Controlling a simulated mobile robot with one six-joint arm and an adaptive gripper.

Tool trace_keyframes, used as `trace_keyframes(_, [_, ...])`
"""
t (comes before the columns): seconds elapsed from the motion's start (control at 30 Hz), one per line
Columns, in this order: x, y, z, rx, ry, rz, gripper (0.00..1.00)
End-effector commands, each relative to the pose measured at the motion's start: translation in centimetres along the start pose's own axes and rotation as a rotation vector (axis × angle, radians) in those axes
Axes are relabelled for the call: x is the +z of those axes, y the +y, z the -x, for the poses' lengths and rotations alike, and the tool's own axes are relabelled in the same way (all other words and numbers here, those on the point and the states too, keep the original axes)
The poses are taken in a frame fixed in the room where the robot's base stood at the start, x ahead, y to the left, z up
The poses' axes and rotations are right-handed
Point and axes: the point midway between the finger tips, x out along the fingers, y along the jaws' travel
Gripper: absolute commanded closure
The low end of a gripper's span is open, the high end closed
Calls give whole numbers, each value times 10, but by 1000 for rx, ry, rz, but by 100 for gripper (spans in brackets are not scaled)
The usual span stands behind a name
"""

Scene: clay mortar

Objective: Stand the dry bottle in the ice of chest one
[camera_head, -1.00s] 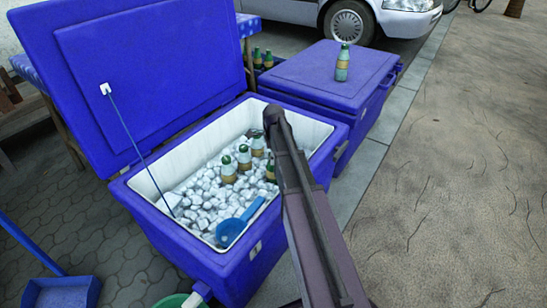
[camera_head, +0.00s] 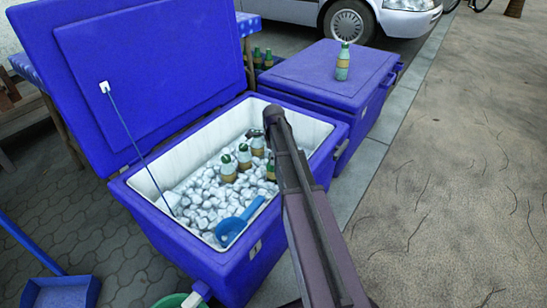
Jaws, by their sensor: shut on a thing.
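The open blue chest (camera_head: 318,178), with a white lining and a small label on its front, is filled with ice (camera_head: 205,195). Green-capped bottles stand in the ice, one on the left (camera_head: 228,167) and one just behind it (camera_head: 244,158). My gripper (camera_head: 256,134) is over the back right part of the ice, mostly hidden by my arm. It is shut, and a bottle (camera_head: 258,148) shows directly below it, upright. Whether this bottle touches the ice I cannot tell. Another bottle (camera_head: 271,171) is partly hidden by my arm.
A blue scoop (camera_head: 232,229) lies on the ice at the front. A closed blue chest (camera_head: 310,75) stands behind, with a bottle (camera_head: 343,64) upright on its lid. The raised lid (camera_head: 150,60) stands at the left. A blue dustpan (camera_head: 62,291) is at the lower left.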

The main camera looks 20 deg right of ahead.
Motion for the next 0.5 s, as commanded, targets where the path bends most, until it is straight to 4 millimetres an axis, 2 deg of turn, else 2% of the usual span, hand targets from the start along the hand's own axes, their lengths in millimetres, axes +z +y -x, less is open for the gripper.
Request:
trace_keyframes(0.3, [0,0,-5,0,0,0,94])
trace_keyframes(0.33, [0,0,-4,0,0,0,37])
trace_keyframes(0.43, [0,0,-4,0,0,0,8])
trace_keyframes(0.5, [0,0,-4,0,0,0,6])
